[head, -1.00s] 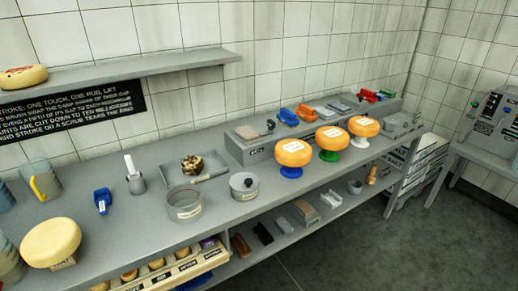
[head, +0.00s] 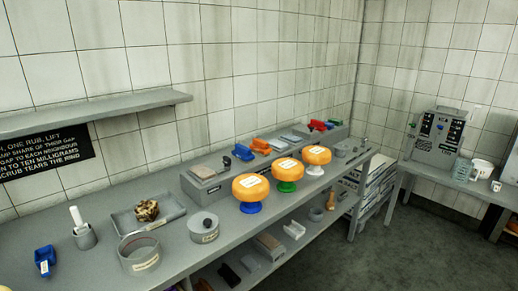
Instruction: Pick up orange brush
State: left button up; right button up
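An orange brush-like block (head: 261,146) lies on the grey raised ledge (head: 222,177) at the back of the long bench, behind the cheese wheels. A similar blue block (head: 243,152) is just to its left. Both are small here, so bristles cannot be made out. Neither of my grippers is in view.
Three orange cheese wheels on blue (head: 250,186), green (head: 288,169) and white (head: 316,156) stands are in front of the ledge. Grey floor (head: 385,250) is clear at right.

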aim_at(258, 147)
jog(key=z, duration=0.1)
jog(key=k, duration=1.05)
jog(key=z, duration=1.1)
jog(key=i, duration=2.4)
jog(key=u, duration=0.3)
